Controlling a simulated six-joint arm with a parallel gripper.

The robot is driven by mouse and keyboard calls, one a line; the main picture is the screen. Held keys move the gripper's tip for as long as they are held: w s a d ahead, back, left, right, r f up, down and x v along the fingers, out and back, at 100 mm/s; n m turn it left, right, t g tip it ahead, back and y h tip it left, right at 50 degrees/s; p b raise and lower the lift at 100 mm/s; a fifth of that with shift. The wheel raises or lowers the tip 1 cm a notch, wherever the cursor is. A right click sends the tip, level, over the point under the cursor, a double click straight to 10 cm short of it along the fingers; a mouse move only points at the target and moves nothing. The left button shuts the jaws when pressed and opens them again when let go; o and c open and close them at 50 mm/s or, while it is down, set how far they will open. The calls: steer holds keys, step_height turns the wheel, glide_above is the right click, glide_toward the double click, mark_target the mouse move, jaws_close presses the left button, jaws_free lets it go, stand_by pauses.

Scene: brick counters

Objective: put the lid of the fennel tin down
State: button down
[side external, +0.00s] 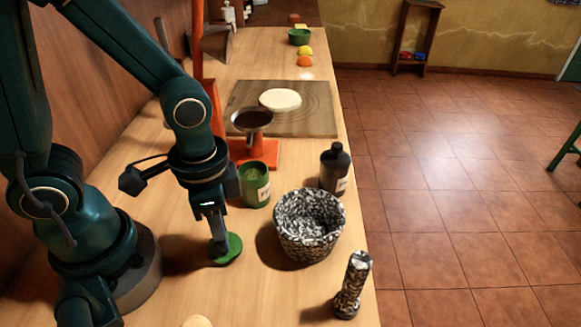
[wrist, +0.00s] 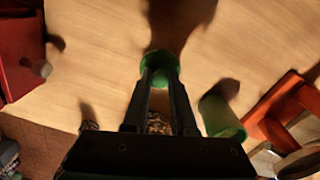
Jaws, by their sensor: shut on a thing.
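My gripper (side external: 218,236) points down and is shut on the green lid (side external: 231,251), a round disc with a raised grip in the middle. The lid is at or just above the bare counter; I cannot tell whether it touches. In the wrist view the lid (wrist: 160,62) is between the fingertips (wrist: 160,76). The green fennel tin (side external: 256,190) stands upright and open behind the lid and to its right, with greenish contents showing. The tin also shows in the wrist view (wrist: 222,118), right of the fingers.
A speckled bowl (side external: 308,243) stands right of the lid, with a dark bottle (side external: 335,170) behind it. A speckled mill (side external: 351,285) stands near the counter's right edge. An orange scale (side external: 262,152) is behind the tin. The counter (side external: 255,295) in front of the lid is mostly clear.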

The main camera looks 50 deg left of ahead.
steer(key=shift+f, duration=0.65)
steer(key=shift+f, duration=0.1)
steer(key=c, duration=0.7)
jaws_free()
steer(key=a+r+n+t, duration=0.1)
steer(key=r+t, duration=0.1)
steer(key=r, duration=0.2)
steer(key=a+r+n+t, duration=0.1)
steer(key=r+n, duration=0.1)
steer(key=r, duration=0.3)
steer(key=a+r+n+t, duration=0.2)
steer(key=r, duration=0.3)
steer(key=shift+w+r+t, duration=0.1)
steer(key=shift+w+t, duration=0.2)
